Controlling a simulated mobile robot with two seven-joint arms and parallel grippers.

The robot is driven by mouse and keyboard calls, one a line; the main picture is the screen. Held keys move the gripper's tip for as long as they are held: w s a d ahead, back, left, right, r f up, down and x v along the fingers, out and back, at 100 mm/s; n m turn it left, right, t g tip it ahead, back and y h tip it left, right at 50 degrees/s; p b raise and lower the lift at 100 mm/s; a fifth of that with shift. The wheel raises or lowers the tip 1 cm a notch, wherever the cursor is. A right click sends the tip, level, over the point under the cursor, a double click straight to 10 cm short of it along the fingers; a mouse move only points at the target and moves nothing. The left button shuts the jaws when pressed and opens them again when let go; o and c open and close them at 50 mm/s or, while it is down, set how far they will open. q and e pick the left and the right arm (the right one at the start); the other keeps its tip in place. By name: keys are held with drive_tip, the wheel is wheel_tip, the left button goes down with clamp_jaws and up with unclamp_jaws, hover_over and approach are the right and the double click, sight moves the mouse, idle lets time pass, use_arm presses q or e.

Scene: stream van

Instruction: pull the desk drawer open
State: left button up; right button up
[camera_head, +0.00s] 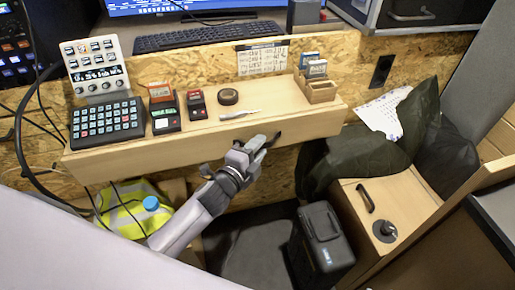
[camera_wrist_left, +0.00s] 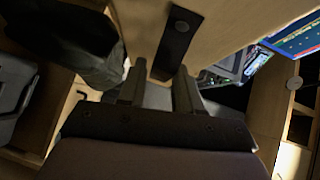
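The desk (camera_head: 215,136) is a pale wooden ledge along the back wall, with a plain front face. A dark handle (camera_head: 276,138) shows on that face, right of the middle. No open gap around a drawer shows, and its outline cannot be made out. My left gripper (camera_head: 262,143) is at the desk front, close to the handle and partly covering it. In the left wrist view the dark handle (camera_wrist_left: 179,42) crosses the wood, its lower end between the spread fingertips of my left gripper (camera_wrist_left: 159,80). Contact cannot be told. My right gripper is not in view.
A keypad (camera_head: 107,121), card readers (camera_head: 166,118), a tape roll (camera_head: 228,97) and a wooden card box (camera_head: 318,88) stand on the desk. A black case (camera_head: 320,243) stands on the floor at right, beside a wooden cabinet (camera_head: 405,205). Dark cloth lies at right.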

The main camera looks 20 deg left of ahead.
use_arm(q)
clamp_jaws()
idle(1.4)
